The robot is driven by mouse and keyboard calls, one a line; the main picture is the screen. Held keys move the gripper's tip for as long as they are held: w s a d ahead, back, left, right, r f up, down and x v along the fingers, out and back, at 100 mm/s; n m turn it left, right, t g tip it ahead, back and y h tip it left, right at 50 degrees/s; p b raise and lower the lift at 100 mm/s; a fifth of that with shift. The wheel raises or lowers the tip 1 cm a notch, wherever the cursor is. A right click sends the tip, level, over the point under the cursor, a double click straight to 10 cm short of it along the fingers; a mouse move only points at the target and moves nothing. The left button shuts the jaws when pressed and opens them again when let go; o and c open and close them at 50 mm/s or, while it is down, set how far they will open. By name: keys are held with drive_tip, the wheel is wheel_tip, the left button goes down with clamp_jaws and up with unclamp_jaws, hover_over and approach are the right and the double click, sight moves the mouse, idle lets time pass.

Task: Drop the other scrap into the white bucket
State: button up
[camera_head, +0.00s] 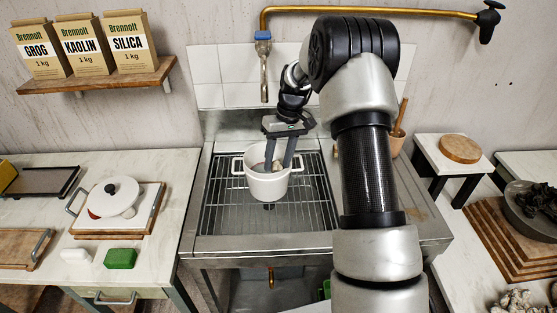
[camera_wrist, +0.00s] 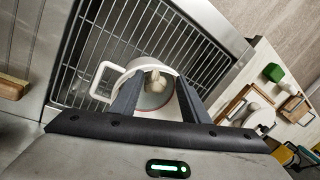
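The white bucket (camera_head: 266,187), with two side handles, stands upright on the sink grate. My gripper (camera_head: 279,167) points down with its fingertips inside the bucket's mouth. In the wrist view the two fingers (camera_wrist: 158,88) are wide apart, one on each side of the bucket's opening (camera_wrist: 162,112). A pale, lumpy scrap (camera_wrist: 155,80) shows inside the bucket between the fingers, with a visible gap to each. It also shows as a beige lump in the head view (camera_head: 278,165). Part of the bucket's inside is hidden by the fingers.
The metal grate (camera_head: 225,210) around the bucket is clear. A tap (camera_head: 264,75) hangs behind it. On the left counter are a handled tray (camera_head: 145,220) with a black-knobbed white lid (camera_head: 110,200), a white block (camera_head: 75,256) and a green block (camera_head: 120,259). A stool (camera_head: 455,168) stands right.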

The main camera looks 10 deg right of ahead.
drive_tip(key=shift+d, duration=0.1)
drive_tip(key=v, duration=1.3)
drive_tip(key=s+a+r+t+h, duration=0.1)
drive_tip(key=s+a+r, duration=0.2)
drive_tip(key=s+r, duration=0.4)
drive_tip(key=s+a+r+m+t, duration=0.1)
drive_tip(key=s+a+r+t, duration=0.1)
drive_tip(key=s+r, duration=0.55)
drive_tip(key=s+f+m+t+h, duration=0.1)
drive_tip(key=s+f+t, duration=0.2)
drive_tip(key=s, duration=1.5)
drive_tip(key=shift+a+m, duration=0.3)
drive_tip(key=shift+a, duration=0.15)
